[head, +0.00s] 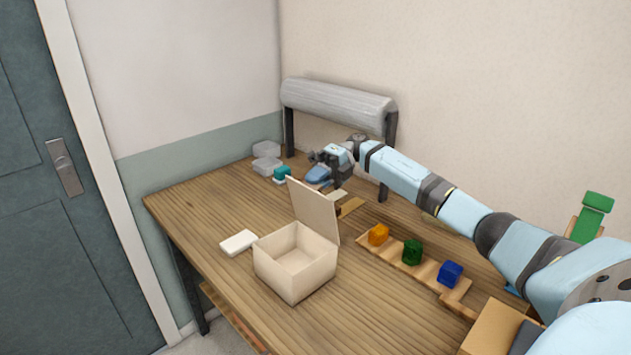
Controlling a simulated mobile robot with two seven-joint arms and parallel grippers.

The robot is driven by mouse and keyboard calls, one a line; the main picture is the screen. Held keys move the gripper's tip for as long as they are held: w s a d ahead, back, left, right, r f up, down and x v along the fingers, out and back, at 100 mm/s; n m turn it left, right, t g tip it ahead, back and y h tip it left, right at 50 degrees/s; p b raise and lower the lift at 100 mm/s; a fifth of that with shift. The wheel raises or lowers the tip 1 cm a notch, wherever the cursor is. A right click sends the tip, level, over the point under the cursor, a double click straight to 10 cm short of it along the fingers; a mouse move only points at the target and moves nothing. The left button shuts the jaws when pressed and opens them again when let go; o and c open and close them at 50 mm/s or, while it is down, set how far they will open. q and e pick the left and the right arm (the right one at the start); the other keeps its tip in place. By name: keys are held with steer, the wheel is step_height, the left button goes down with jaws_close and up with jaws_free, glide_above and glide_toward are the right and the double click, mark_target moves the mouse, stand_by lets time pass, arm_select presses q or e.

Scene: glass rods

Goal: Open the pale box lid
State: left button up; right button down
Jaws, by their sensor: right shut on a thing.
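The pale box (279,277) stands on the wooden table, its inside visible from above and empty. Its lid (318,213) is raised, standing nearly upright at the box's back right side. My right gripper (314,184) is at the lid's top edge, shut on it; the lid partly hides the fingertips, so the contact is hard to see. My left gripper is not in view.
A white block (238,243) lies left of the box. Orange (378,234), green (412,252) and blue (450,273) pieces stand on a wooden strip to the right. The table's front is clear.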

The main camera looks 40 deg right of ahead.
steer(key=c, duration=1.1)
jaws_free()
steer(key=shift+f, duration=0.1)
steer(key=shift+d, duration=0.1)
steer(key=b+v, duration=0.2)
steer(key=v, duration=1.1)
steer(key=shift+w+d, duration=0.15)
steer(key=shift+d, duration=0.2)
